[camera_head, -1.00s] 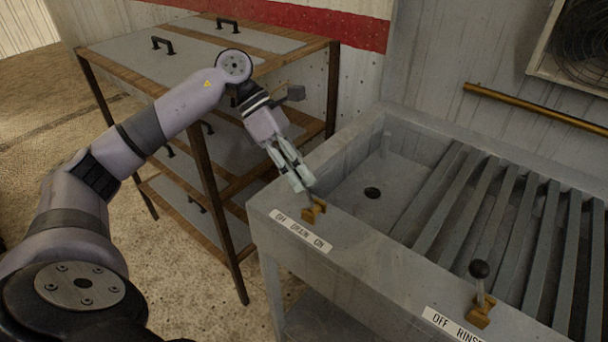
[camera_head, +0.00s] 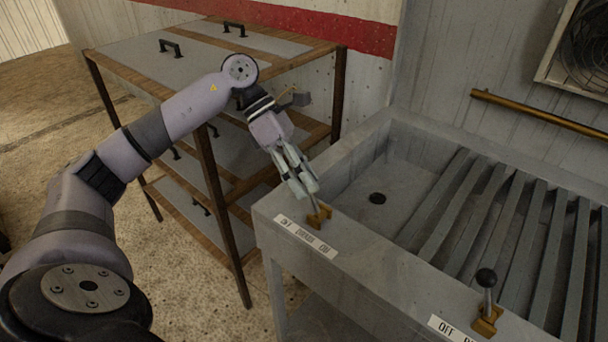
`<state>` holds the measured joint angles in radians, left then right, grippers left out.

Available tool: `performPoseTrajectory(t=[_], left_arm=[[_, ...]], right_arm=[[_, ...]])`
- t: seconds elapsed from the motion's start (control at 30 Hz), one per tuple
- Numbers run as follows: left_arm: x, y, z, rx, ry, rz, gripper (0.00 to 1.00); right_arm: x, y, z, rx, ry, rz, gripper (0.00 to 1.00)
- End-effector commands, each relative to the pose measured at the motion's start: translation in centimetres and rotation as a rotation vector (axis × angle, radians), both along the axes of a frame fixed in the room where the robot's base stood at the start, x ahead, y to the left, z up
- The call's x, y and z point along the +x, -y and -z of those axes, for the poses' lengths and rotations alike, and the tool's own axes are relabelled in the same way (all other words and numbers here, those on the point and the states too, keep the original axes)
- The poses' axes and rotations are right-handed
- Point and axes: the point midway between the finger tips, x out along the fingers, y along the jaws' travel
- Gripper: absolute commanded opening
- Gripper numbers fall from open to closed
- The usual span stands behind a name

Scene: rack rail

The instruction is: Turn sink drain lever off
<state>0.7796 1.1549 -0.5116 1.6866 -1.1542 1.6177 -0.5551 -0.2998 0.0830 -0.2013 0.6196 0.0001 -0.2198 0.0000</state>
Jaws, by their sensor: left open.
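The drain lever has a brass base (camera_head: 319,215) on the sink's front rim, just above a white label (camera_head: 305,235) reading OFF DRAIN ON. Its upper part is hidden by my left gripper (camera_head: 307,191), so I cannot tell clearly which way it tilts. My left gripper is open, with its fingertips right at the lever; whether they touch it is unclear. The grey sink (camera_head: 375,258) has a dark drain hole (camera_head: 377,198) in its basin. My right gripper is not in view.
A rinse lever (camera_head: 486,290) with a black knob stands on the rim at lower right. Slanted metal slats (camera_head: 468,215) cover the sink's right part. A wood and metal shelf unit (camera_head: 207,165) stands left of the sink. A brass rail (camera_head: 535,112) runs along the wall.

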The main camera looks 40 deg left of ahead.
Motion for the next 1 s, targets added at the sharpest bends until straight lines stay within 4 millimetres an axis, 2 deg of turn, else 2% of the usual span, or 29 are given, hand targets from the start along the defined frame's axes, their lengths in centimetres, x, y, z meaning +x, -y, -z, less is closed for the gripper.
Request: performPoseTrajectory(t=[0.17,0.63,0.8,1.0], left_arm=[[0.1,-0.8,-1.0,-0.001,0.003,-0.003,0.44],[0.1,-6.8,-7.7,-0.001,0.002,-0.002,0.44],[0.1,-7.8,-8.8,0.0,0.002,-0.001,0.44],[0.1,-8.0,-9.0,0.001,0.0,0.0,0.44]], right_arm=[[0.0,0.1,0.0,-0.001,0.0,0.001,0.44],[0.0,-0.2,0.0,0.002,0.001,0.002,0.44],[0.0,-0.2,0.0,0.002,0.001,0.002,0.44],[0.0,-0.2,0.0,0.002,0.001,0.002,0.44]])
